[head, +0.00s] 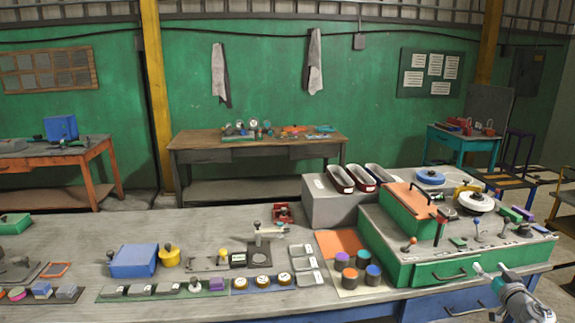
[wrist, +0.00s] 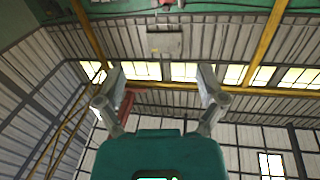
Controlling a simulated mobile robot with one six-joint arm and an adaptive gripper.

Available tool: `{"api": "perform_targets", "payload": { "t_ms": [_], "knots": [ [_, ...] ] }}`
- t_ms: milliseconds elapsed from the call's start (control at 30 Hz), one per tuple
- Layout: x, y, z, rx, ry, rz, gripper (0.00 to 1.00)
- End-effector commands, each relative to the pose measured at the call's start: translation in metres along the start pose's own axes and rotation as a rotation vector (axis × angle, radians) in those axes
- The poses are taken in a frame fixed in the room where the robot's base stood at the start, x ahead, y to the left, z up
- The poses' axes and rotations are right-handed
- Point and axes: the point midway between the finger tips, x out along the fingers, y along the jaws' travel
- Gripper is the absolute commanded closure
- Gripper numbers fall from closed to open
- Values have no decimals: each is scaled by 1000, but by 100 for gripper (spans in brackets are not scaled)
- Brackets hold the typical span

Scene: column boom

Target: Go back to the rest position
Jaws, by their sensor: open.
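My gripper (head: 492,272) is at the lower right of the head view, in front of the green drawer box (head: 403,268). In the wrist view my gripper (wrist: 162,88) points at the wall and roof, with its two fingers spread apart. Nothing is between the fingers. The head view shows no contact between my gripper and any object.
A long grey workbench (head: 200,232) fills the front. It carries a blue box (head: 134,261), colored cylinders (head: 349,278), several trays and the green box with levers and wheels. A wooden table (head: 205,151) stands behind, before a green wall (head: 270,75).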

Motion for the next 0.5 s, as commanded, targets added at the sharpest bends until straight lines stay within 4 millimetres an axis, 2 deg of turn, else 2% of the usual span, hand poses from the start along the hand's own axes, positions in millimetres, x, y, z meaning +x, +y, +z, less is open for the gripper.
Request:
{"api": "perform_targets", "payload": {
  "t_ms": [500],
  "knots": [
    [18,-10,-11,-24,64,97,11]
  ]
}}
